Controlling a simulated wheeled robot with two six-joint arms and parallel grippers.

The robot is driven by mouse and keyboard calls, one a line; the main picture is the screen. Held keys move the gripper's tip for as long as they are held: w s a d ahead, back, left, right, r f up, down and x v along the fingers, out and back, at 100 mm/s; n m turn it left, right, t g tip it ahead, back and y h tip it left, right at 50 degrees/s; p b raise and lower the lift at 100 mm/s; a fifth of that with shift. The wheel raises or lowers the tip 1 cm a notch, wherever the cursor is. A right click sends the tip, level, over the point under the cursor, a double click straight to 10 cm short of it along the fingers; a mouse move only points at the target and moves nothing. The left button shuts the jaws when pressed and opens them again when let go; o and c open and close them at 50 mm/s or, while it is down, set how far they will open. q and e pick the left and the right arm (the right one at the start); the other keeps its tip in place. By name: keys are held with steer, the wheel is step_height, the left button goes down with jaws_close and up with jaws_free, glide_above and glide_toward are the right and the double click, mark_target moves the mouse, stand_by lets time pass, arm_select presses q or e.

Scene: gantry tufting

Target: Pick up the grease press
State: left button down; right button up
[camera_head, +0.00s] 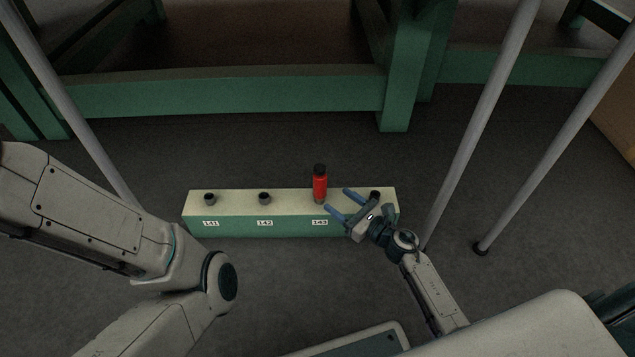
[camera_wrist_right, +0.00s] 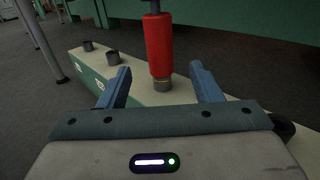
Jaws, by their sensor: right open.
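The grease press (camera_head: 320,183) is a red cylinder with a black top. It stands upright on the long low green block with a pale top, above the label 143. In the right wrist view the red press (camera_wrist_right: 158,47) stands ahead, between the lines of the two fingers. My right gripper (camera_head: 338,201) is open and empty, with its blue fingers pointing at the press from the right. The right wrist view shows the open fingers (camera_wrist_right: 162,88) short of the press or near its base; contact cannot be told. My left gripper is out of view; only the left arm shows.
The block (camera_head: 230,226) bears black sockets, including one at 141 (camera_head: 210,198) and one at 142 (camera_head: 264,197). Grey poles (camera_head: 484,110) stand to the right and left. A green frame beam (camera_head: 230,92) runs behind. Dark floor around the block is clear.

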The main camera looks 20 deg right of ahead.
mark_target(325, 189)
steer(key=x, duration=0.3)
steer(key=b+x, duration=0.2)
steer(key=x, duration=0.2)
steer(key=shift+w+a, duration=0.15)
steer(key=shift+w, duration=0.05)
steer(key=shift+w+a+r, duration=0.1)
steer(key=shift+w+a, duration=0.1)
steer(key=shift+w, duration=0.2)
steer(key=c, duration=1.2)
steer(key=shift+o, duration=0.2)
steer(key=shift+r, duration=0.1)
